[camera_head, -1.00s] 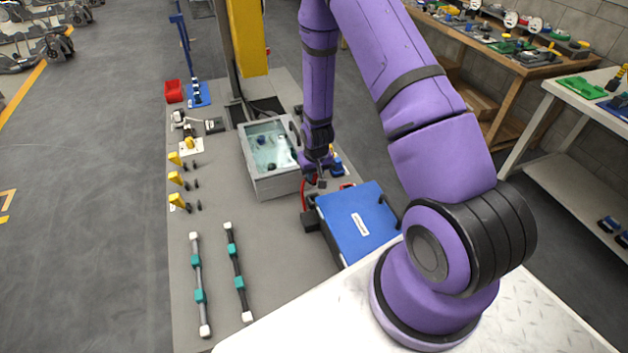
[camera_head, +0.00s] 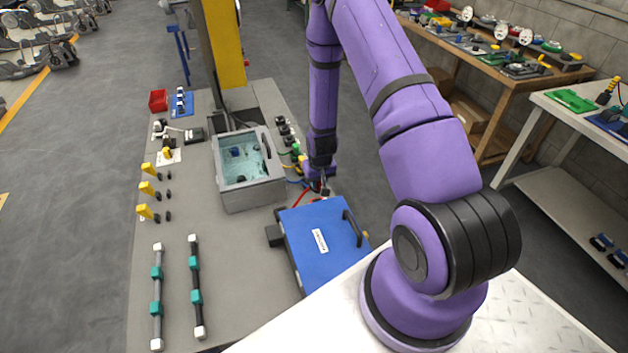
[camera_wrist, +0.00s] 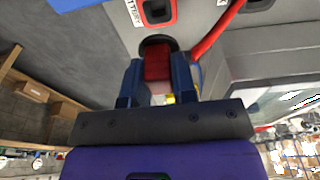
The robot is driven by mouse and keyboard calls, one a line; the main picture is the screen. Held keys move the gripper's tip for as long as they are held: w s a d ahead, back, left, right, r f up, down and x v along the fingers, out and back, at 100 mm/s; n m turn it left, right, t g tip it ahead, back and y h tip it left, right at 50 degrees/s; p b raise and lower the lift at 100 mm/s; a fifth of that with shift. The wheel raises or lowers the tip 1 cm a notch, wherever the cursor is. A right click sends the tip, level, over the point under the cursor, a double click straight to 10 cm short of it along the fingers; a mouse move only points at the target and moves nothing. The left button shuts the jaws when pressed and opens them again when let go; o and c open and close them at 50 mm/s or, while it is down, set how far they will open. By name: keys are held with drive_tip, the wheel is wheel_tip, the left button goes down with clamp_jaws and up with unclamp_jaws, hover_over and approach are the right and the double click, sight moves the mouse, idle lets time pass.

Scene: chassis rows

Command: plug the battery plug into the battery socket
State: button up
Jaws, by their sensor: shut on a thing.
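My gripper (camera_wrist: 158,78) is shut on the red battery plug (camera_wrist: 157,66), which sits between its two dark blue fingers. A dark round part shows at the plug's far end. The battery socket (camera_wrist: 157,12), a red-rimmed opening in a grey face with a partly cut-off label beside it, lies just beyond the plug in the wrist view. The plug looks apart from it. A red cable (camera_wrist: 214,36) runs up to the right. In the head view my gripper (camera_head: 322,186) is behind the blue-topped box (camera_head: 322,243); the plug and socket cannot be made out there.
An open grey tank (camera_head: 250,194) stands left of my gripper. Two rods with teal collars (camera_head: 156,290) and several yellow-handled parts (camera_head: 147,188) lie on the grey bench (camera_head: 222,285). A wooden table (camera_head: 480,80) and a white shelf stand right.

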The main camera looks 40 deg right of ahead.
sight(318, 190)
drive_tip(key=shift+f, duration=2.1)
drive_tip(key=shift+f, duration=1.35)
drive_tip(key=o, duration=1)
drive_tip(key=r, duration=0.3)
drive_tip(key=s+r, duration=0.1)
drive_tip(key=r, duration=0.6)
drive_tip(key=shift+s+a+r, duration=0.2)
drive_tip(key=shift+s+r, duration=0.1)
drive_tip(key=shift+r, duration=0.05)
